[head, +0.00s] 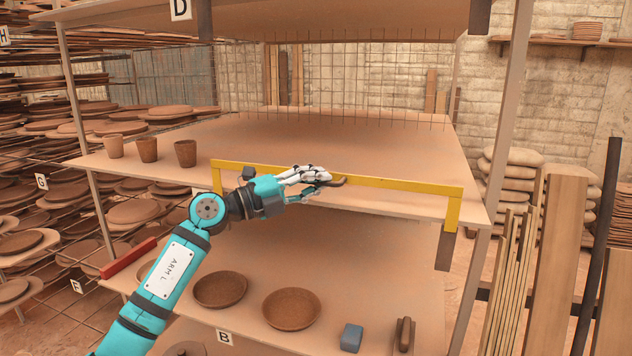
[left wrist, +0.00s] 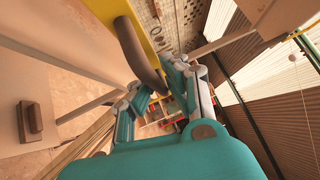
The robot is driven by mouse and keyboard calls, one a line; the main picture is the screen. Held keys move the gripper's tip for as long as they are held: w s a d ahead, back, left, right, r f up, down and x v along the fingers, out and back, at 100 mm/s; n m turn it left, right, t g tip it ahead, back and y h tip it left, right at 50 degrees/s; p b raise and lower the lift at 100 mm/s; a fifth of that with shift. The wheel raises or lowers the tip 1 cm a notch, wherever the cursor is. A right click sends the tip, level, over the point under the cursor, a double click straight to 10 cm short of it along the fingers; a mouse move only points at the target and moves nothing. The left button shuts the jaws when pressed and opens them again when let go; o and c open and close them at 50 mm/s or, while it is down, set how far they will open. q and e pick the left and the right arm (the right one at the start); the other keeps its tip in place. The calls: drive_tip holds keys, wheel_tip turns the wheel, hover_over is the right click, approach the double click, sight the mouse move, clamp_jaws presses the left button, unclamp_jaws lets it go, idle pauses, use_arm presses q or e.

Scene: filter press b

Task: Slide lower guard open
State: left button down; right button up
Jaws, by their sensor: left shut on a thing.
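The guard is a yellow bar (head: 400,184) with short legs bent down at both ends, along the front edge of the middle shelf. A dark brown handle (head: 336,181) sits near the middle of the bar. My left gripper (head: 322,183) reaches in from the left and is shut on this handle; its fingers partly hide it. In the left wrist view the curved handle (left wrist: 140,55) runs from the yellow bar (left wrist: 103,12) down to the fingers of my left gripper (left wrist: 160,95). My right gripper is not in view.
Three clay cups (head: 148,150) stand on the middle shelf's left side. The lower shelf holds brown bowls (head: 291,308), a blue-grey block (head: 351,338) and a brown piece (head: 404,335). A red bar (head: 128,258) lies at its left edge. Planks (head: 560,250) lean at right.

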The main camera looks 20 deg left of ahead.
use_arm(q)
wheel_tip(320, 180, down, 8)
drive_tip(key=b, duration=0.4)
drive_tip(key=c, duration=1.4)
unclamp_jaws()
drive_tip(key=shift+r, duration=0.1)
drive_tip(key=shift+a, duration=0.1)
drive_tip(key=v, duration=1.2)
drive_tip(key=shift+r, duration=0.1)
